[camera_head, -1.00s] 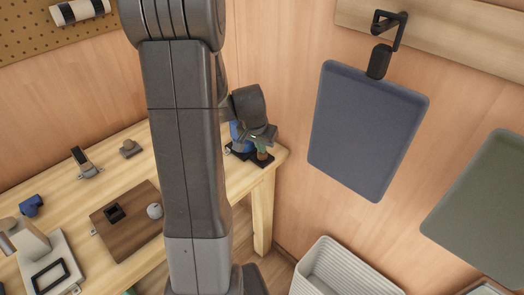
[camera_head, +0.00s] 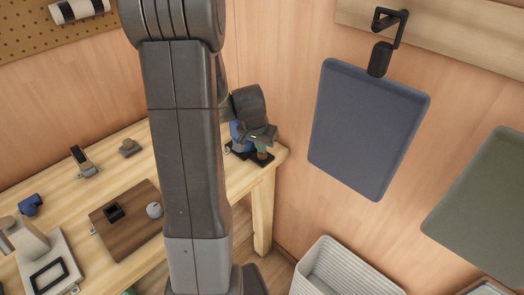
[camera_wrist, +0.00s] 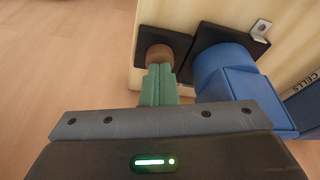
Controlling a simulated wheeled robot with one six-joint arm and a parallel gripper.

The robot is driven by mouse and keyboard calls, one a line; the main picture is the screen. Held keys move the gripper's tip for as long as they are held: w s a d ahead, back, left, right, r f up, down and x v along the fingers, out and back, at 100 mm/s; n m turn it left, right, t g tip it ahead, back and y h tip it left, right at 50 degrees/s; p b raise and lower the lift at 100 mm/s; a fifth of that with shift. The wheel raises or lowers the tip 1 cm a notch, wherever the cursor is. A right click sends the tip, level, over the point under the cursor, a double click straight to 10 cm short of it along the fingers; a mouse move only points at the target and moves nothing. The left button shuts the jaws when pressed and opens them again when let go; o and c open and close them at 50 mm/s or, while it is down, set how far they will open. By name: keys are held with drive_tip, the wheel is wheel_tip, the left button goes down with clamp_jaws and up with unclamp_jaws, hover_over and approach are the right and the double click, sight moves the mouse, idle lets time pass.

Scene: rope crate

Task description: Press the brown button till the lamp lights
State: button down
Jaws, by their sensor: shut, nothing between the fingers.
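The brown button (camera_wrist: 160,52) is a round knob on a dark square plate (camera_wrist: 179,43) at the table's edge in the wrist view. It also shows small in the head view (camera_head: 262,154). My gripper (camera_wrist: 160,70) has green fingers, shut with nothing between them. Their tips overlap the button's near side in the picture; I cannot tell whether they touch it. In the head view my gripper (camera_head: 261,146) is over the table's right corner. I cannot make out a lit lamp in either view.
A blue object (camera_wrist: 240,90) stands on another dark plate close to the right of my fingers. A small metal bracket (camera_wrist: 262,27) is beyond it. The pale wooden table (camera_head: 240,180) holds a brown board (camera_head: 125,225). A blue-grey tray (camera_head: 368,130) hangs on the wall.

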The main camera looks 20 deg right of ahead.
drive_tip(key=shift+f, duration=0.25)
drive_tip(key=shift+r+p, duration=2.1)
drive_tip(key=shift+r, duration=1.05)
drive_tip(key=v, duration=1.3)
drive_tip(key=shift+r, duration=0.35)
drive_tip(key=shift+s, duration=0.1)
drive_tip(key=x, duration=1.4)
drive_tip(key=shift+f, duration=0.2)
drive_tip(key=shift+a+f+b, duration=0.1)
drive_tip(key=shift+f+b, duration=0.15)
drive_tip(key=shift+b, duration=0.2)
